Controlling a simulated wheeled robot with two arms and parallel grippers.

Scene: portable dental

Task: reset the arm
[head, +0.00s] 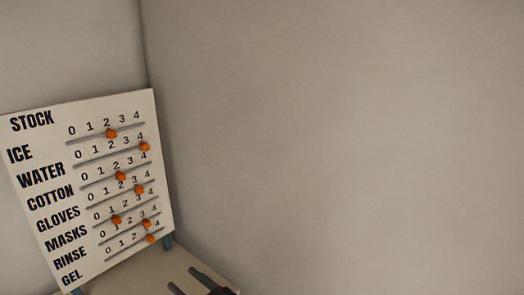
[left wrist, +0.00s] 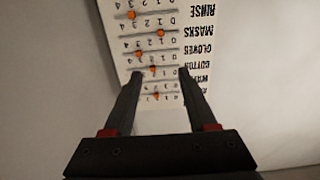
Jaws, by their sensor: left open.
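My left gripper (head: 181,278) shows at the bottom edge of the head view, low and to the right of the stock board, with only its finger ends in sight. In the left wrist view its two dark fingers (left wrist: 160,71) are spread apart with nothing held between them. The board shows upside down beyond the fingertips there. I cannot tell the exact gap, but no contact is visible. My right gripper is in neither view.
The white stock board (head: 70,200) stands on blue feet (head: 168,241) on a pale tabletop (head: 140,278). It has rows from ICE to GEL with orange sliders, such as the top one (head: 111,133). A bare wall (head: 340,140) fills the right side.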

